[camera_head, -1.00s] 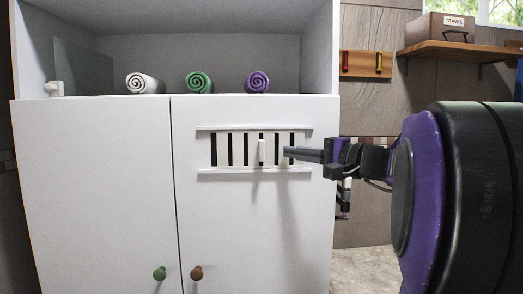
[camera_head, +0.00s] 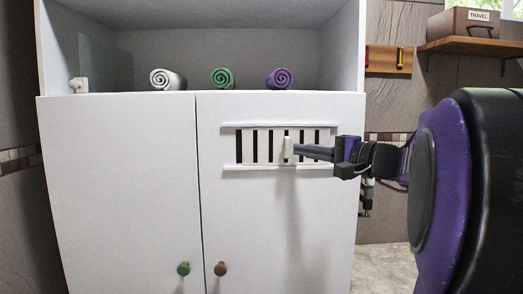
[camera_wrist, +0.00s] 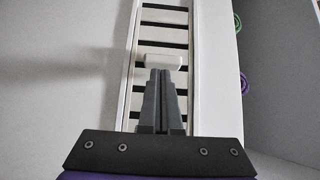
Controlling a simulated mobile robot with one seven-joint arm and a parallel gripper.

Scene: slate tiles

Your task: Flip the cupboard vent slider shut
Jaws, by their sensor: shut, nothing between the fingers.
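The vent slider (camera_head: 262,147) is a white slatted plate between two white rails on the right cupboard door (camera_head: 285,225). Several dark slots show between its slats. A small upright white tab (camera_head: 287,149) stands out from it, right of the plate's middle. My gripper (camera_head: 296,150) is shut and empty, its fingertips at the right side of the tab. In the wrist view the shut fingers (camera_wrist: 160,75) point at the tab (camera_wrist: 159,61) and reach its near edge; they seem to touch it. Part of the slats is hidden behind the fingers.
A green knob (camera_head: 183,268) and a brown knob (camera_head: 220,268) sit low on the doors. Rolled white (camera_head: 167,79), green (camera_head: 222,78) and purple (camera_head: 279,78) towels lie on the shelf above. A wall shelf (camera_head: 470,45) holds a box at the right.

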